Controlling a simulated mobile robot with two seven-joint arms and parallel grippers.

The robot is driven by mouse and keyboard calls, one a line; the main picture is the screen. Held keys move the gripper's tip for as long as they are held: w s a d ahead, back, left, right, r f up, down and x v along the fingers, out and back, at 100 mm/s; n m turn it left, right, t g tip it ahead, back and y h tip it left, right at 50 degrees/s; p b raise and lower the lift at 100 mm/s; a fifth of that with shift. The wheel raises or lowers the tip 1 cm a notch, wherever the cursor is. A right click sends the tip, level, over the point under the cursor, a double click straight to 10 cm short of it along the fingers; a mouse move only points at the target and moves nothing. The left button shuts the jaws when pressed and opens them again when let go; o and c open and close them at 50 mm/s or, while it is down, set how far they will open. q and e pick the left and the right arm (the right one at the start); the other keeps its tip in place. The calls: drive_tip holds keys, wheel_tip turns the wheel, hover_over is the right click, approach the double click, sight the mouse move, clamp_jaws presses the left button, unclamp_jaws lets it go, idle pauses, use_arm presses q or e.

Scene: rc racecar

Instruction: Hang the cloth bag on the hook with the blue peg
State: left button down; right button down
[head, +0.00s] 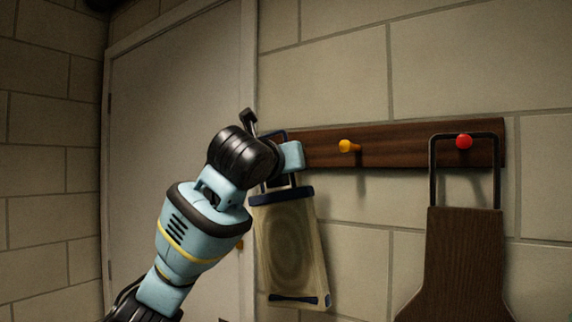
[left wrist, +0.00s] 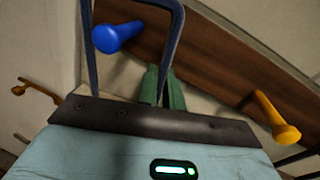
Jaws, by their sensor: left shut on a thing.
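The beige cloth bag (head: 290,245) has a dark blue top band and a dark blue loop handle. It hangs upright below my left gripper (head: 288,160), in front of the wall. In the left wrist view my left gripper (left wrist: 162,90) has its green fingers shut on the right side of the handle (left wrist: 172,45). The blue peg (left wrist: 118,37) shows between the two sides of the handle, close to the left side. Whether it passes through the loop I cannot tell. In the head view my gripper and arm hide the blue peg. My right gripper is not in view.
The dark wooden rack (head: 400,148) is fixed to a block wall. Its yellow peg (head: 347,146) is empty. A dark brown paddle-shaped thing (head: 460,260) hangs by its loop at the red peg (head: 464,142). A door (head: 175,110) with an orange handle (left wrist: 38,90) stands left.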

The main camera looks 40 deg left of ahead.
use_arm(q)
drive_tip(key=shift+w+a+f, duration=0.1)
drive_tip(key=shift+w+f, duration=0.45)
drive_tip(key=shift+f, duration=0.2)
drive_tip(key=shift+w+f, duration=0.1)
drive_tip(key=shift+f, duration=0.15)
